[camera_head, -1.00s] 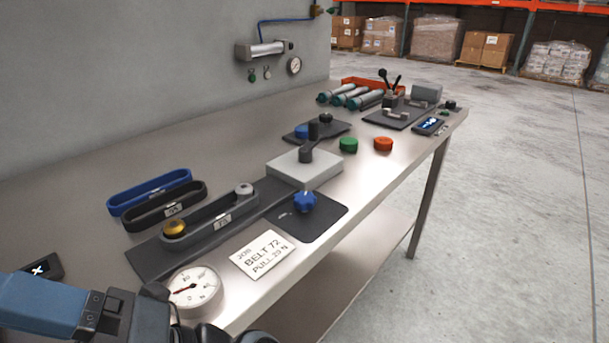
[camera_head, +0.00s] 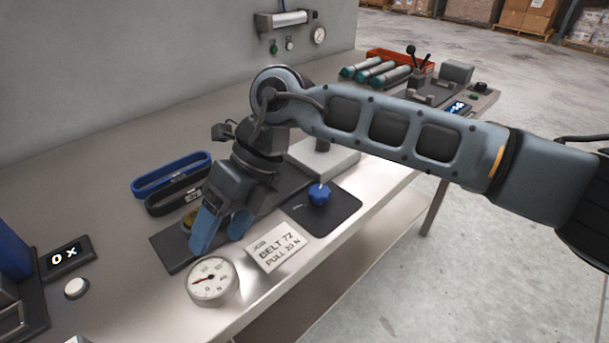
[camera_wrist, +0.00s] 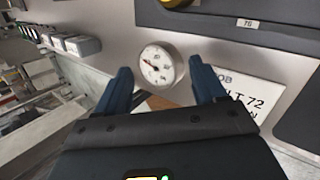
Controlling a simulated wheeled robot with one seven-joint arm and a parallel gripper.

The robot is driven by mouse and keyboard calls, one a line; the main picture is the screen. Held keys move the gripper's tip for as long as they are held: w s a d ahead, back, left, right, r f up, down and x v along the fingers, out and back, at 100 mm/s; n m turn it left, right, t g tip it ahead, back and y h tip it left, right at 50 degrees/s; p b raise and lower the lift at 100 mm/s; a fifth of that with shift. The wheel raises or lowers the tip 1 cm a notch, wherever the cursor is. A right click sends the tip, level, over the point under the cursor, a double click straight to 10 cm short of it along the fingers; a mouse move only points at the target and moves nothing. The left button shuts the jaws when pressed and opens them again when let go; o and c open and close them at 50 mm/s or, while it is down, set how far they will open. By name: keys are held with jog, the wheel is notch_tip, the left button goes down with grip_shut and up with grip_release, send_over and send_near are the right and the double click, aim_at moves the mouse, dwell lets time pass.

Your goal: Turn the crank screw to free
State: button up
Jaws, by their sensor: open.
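The crank is partly hidden behind my arm in the head view; its dark upright post (camera_head: 322,146) shows on a pale grey block (camera_head: 340,163). A blue lobed knob (camera_head: 319,194) stands on the dark plate in front of it. My gripper (camera_head: 221,238) is open and empty, pointing down over the near left end of the belt fixture, behind the dial gauge (camera_head: 212,281). It covers much of the fixture and its brass pulley (camera_head: 190,218). In the wrist view the open fingers (camera_wrist: 160,82) flank the gauge (camera_wrist: 158,65), with nothing between them.
A card (camera_head: 277,246) reads BELT 72, PULL, with a value in N. A blue belt (camera_head: 172,174) and a black belt (camera_head: 165,200) lie at the back left. A display (camera_head: 66,257) and a white button (camera_head: 76,288) are at left. Teal cylinders (camera_head: 375,72) lie farther back.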

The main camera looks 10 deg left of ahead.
aim_at(321, 191)
jog(key=w+d+r+t+h, duration=0.1)
jog(key=w+d, duration=0.3)
jog(key=w+d+r+m+t+h, duration=0.1)
jog(key=w+d+r+t+h, duration=0.1)
jog(key=w+d, duration=0.2)
jog(key=w+d+r+t+h, duration=0.1)
jog(key=w+d+h, duration=0.1)
jog(key=w+d, duration=0.3)
jog(key=shift+w+d+r+p, duration=0.1)
jog(key=shift+w+r+p, duration=0.25)
jog(key=shift+w, duration=0.4)
jog(key=shift+f+p, duration=0.35)
jog(key=shift+f, duration=3.5)
jog(key=c, duration=1.1)
